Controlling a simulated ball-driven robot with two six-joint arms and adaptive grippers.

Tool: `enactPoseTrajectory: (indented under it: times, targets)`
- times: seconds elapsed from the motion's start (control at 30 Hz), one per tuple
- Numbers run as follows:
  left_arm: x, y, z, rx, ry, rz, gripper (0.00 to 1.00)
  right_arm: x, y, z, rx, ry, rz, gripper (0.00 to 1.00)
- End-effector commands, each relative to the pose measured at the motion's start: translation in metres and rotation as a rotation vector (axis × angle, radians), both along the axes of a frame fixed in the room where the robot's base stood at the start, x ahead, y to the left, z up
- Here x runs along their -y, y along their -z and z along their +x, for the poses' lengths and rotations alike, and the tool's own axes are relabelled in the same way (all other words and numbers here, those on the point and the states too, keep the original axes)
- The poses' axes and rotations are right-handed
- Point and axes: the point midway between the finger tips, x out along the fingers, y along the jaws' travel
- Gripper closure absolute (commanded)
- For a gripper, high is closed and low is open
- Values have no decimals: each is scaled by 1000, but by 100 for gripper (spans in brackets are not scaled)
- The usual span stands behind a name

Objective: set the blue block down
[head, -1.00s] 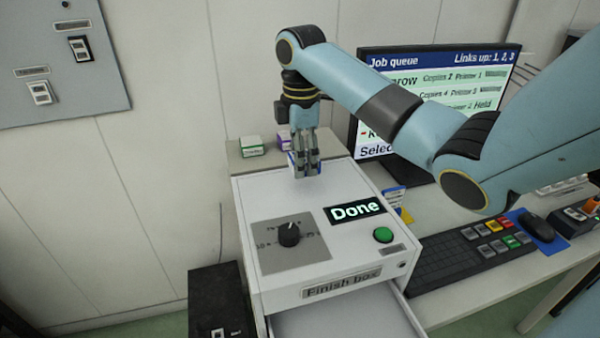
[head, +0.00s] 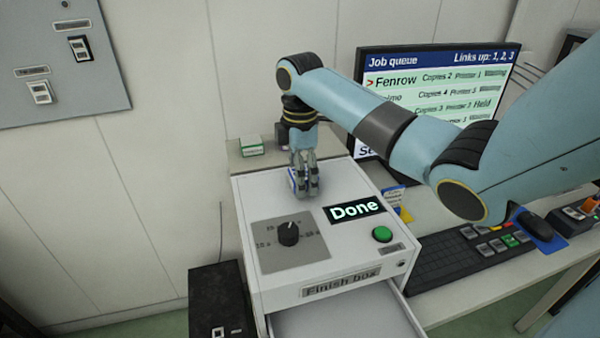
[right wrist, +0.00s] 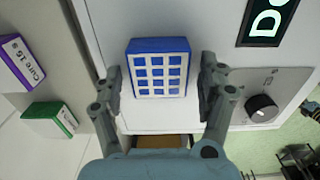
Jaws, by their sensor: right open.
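The blue block (right wrist: 158,68), with a white face of blue squares, appears to rest on the white top of the finish box (head: 255,198), near its back. In the head view only a sliver of it shows beside my fingers. My right gripper (head: 306,188) is low over the box top and open. In the right wrist view its fingers stand on either side of the block, with a small gap at each side. My left gripper is out of view.
The box carries a black dial (head: 288,234), a "Done" display (head: 355,209) and a green button (head: 383,234). A green-and-white carton (head: 251,146) and, in the wrist view, a purple carton (right wrist: 20,62) stand behind. A monitor (head: 440,85) and keyboard (head: 470,255) are at right.

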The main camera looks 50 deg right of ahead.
Motion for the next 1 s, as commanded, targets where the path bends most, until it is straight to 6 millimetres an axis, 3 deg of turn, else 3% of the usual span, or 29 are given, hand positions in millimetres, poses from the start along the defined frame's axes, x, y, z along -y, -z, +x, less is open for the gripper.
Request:
enactPoseTrajectory:
  times: [0.27, 0.67, 0.73, 1.0]
  targets:
    - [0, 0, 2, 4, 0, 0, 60, 1, -10, 1, 3, 0, -1, 25]
    - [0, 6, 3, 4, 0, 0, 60, 1, -97, 1, 6, 0, -2, 25]
    - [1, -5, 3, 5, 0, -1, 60, 0, -111, 0, 0, 0, 1, 25]
    - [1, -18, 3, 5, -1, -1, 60, 0, -124, 0, 0, 0, 1, 25]
